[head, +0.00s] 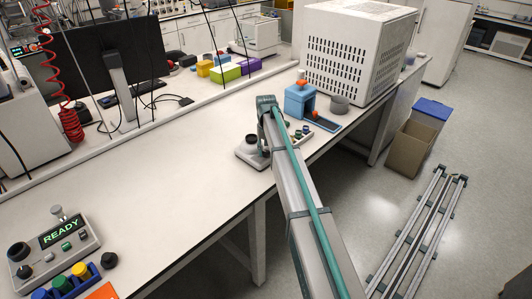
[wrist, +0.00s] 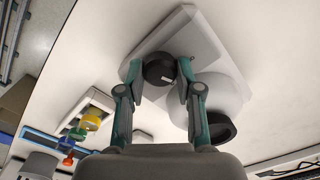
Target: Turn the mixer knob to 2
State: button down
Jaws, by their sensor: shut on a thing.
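The mixer (wrist: 208,58) is a light grey box with a rounded white part and a black-rimmed opening beside it. Its black round knob (wrist: 159,70) is on the near side of the box in the wrist view. My gripper (wrist: 161,84) has its two teal-and-grey fingers on either side of the knob and is shut on it. A small light mark shows on the knob. No number scale can be read. In the head view the mixer (head: 250,152) stands on the bench, partly hidden by my arm. The knob and fingertips cannot be made out there.
A control box reading READY (head: 58,240) is at the front left. The bench between is clear.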

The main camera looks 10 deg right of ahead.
jog(key=m+b, duration=0.1)
jog(key=m, duration=0.3)
jog(key=shift+m, duration=0.3)
jog(key=shift+d+m+b, duration=0.1)
jog(key=shift+m+b, duration=0.2)
jog(key=shift+m, duration=1.4)
jog(key=c, duration=0.8)
grip_release()
jog(key=shift+o, duration=0.2)
